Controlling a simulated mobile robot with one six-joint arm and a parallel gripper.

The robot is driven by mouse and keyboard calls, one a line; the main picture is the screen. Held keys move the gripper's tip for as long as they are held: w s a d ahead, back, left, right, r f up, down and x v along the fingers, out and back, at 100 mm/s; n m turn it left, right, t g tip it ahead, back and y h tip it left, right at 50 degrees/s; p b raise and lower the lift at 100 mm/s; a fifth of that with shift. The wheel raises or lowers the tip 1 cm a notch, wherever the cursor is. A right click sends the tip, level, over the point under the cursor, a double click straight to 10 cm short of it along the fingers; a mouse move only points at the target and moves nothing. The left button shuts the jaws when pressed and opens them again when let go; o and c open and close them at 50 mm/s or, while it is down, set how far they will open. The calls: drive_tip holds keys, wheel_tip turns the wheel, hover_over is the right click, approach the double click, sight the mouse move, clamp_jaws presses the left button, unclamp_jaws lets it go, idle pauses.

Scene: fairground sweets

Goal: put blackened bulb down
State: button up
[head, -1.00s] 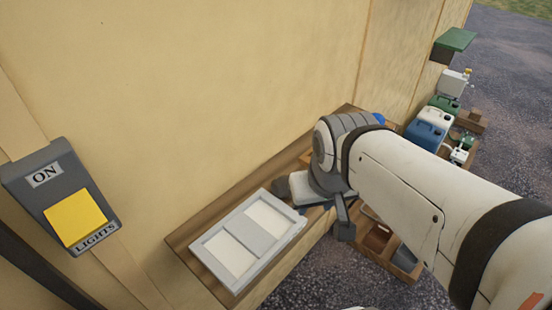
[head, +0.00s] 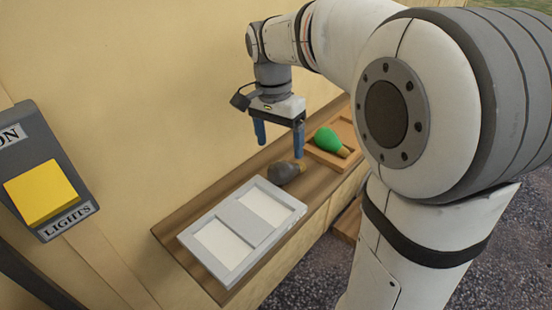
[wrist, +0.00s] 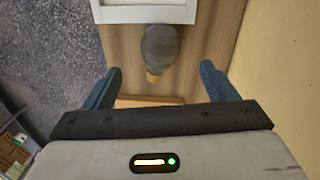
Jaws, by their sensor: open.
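The blackened bulb (head: 284,173) lies on its side on the wooden shelf (head: 190,233), between the grey-framed white tray and the wooden tray. In the wrist view the dark bulb (wrist: 160,46) lies with its brass base toward my gripper. My gripper (head: 279,146) is open and empty, its blue fingers pointing down above the shelf near the bulb. In the wrist view the fingers (wrist: 160,72) are spread wide, one to each side of the bulb and clear of it.
The grey-framed tray (head: 240,223) with white panels sits on the near part of the shelf. A green bulb (head: 327,140) lies in a wooden tray (head: 318,156) farther along. The wall (head: 150,110) rises behind the shelf, bearing a yellow lights switch (head: 41,192).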

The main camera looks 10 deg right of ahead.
sight(280, 163)
drive_tip(key=f, duration=0.7)
drive_tip(key=shift+s+d+f+p, duration=0.15)
drive_tip(key=shift+s+f+p, duration=0.1)
drive_tip(key=shift+s+p, duration=0.1)
drive_tip(key=shift+c, duration=0.6)
drive_tip(key=c, duration=0.7)
